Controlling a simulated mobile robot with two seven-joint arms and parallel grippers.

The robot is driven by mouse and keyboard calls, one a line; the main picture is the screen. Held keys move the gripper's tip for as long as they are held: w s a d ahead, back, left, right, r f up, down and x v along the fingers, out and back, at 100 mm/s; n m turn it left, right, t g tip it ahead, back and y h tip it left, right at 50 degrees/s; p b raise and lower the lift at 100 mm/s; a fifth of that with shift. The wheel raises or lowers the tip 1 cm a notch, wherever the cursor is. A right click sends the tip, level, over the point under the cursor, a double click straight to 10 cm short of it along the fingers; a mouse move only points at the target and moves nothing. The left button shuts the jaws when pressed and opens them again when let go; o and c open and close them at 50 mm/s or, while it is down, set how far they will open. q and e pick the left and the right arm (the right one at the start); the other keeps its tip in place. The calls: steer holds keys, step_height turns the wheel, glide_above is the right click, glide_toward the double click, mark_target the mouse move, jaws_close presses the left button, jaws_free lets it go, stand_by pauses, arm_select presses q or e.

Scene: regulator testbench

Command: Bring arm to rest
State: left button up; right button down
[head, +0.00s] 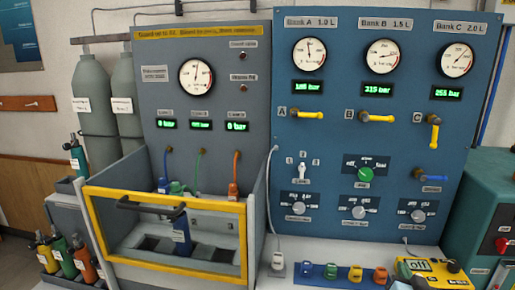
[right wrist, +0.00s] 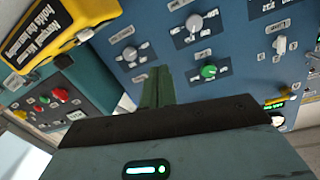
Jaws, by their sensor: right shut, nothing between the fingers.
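My right gripper (right wrist: 158,88) shows in the right wrist view, its two dark green fingers together with nothing between them. It points towards the blue bank panel (right wrist: 235,60), which has grey knobs and a green knob (right wrist: 208,71). I cannot make the right gripper out clearly in the head view. My left gripper is in neither view. In the head view the blue panel (head: 345,145) stands upright with its gauges, green displays and yellow-handled valves.
A grey test cabinet (head: 150,95) with a yellow-framed guard (head: 170,272) stands left. A yellow handset (head: 432,268) lies at the bench's front right; it also shows in the wrist view (right wrist: 75,30). A teal box (head: 490,205) is far right. Several coloured pieces sit on a blue rack (head: 315,282).

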steer(key=s+a+f+n+g+y, duration=0.2)
steer(key=s+a+f+n+y, duration=0.15)
steer(key=s+a+f, duration=0.55)
steer(key=s+a+f+n+g+y, duration=0.1)
steer(key=s+a+f, duration=0.3)
steer(key=s, duration=0.5)
steer(key=s+a+f+n+g+y, duration=0.1)
steer(key=s+a+f, duration=0.3)
steer(key=s, duration=0.5)
steer(key=s+a+f+n+g+y, duration=0.2)
steer(key=s+a+f, duration=0.3)
steer(key=s, duration=0.5)
steer(key=shift+f+n+g, duration=0.45)
steer(key=shift+f+g, duration=0.25)
steer(key=shift+f, duration=0.2)
steer(key=shift+d, duration=0.1)
